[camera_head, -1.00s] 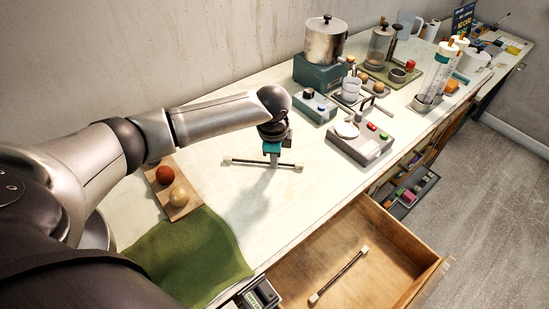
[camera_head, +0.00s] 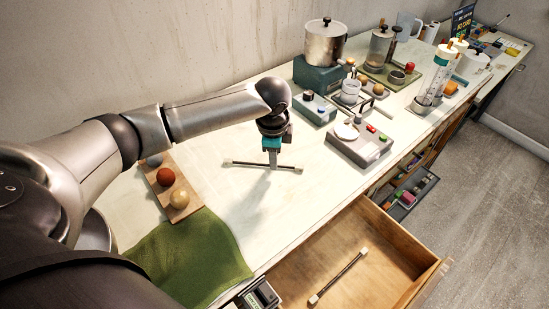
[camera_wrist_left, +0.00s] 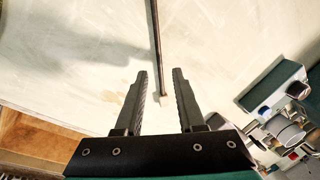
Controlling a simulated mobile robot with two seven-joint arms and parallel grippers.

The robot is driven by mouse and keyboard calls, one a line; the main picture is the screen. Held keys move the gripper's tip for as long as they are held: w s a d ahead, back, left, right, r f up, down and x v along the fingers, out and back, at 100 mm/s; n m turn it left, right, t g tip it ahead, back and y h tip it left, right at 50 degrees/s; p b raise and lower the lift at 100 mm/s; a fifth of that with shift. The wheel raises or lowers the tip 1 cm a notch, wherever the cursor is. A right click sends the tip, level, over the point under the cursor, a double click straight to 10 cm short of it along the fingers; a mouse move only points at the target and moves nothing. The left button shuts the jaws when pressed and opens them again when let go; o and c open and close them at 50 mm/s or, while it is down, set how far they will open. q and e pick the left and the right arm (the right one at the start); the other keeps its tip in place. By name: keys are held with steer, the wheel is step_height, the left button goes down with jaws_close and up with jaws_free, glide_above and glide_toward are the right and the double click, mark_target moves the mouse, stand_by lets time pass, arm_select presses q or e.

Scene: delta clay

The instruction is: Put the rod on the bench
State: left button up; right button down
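A thin dark rod with pale end caps (camera_head: 240,163) lies on the bench (camera_head: 215,130). In the left wrist view the rod (camera_wrist_left: 157,45) runs up the picture, and its near end shows between the fingers, apart from both. My left gripper (camera_head: 272,166) points down over this rod; in the wrist view (camera_wrist_left: 160,72) its fingers are open and empty. A second, similar rod (camera_head: 338,277) lies slanted in the open wooden drawer (camera_head: 395,240). My right gripper is not in view.
A board with several balls (camera_head: 181,212) and a green cloth (camera_head: 190,258) lie at the left. A grey box with buttons (camera_head: 360,145), a pot (camera_head: 325,42) and other apparatus stand to the right and back. The bench around the rod is clear.

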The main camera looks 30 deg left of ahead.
arm_select(q)
step_height(320, 180, up, 9)
steer(key=s+p, duration=0.1)
steer(key=shift+s+d, duration=0.35)
stand_by(0.3)
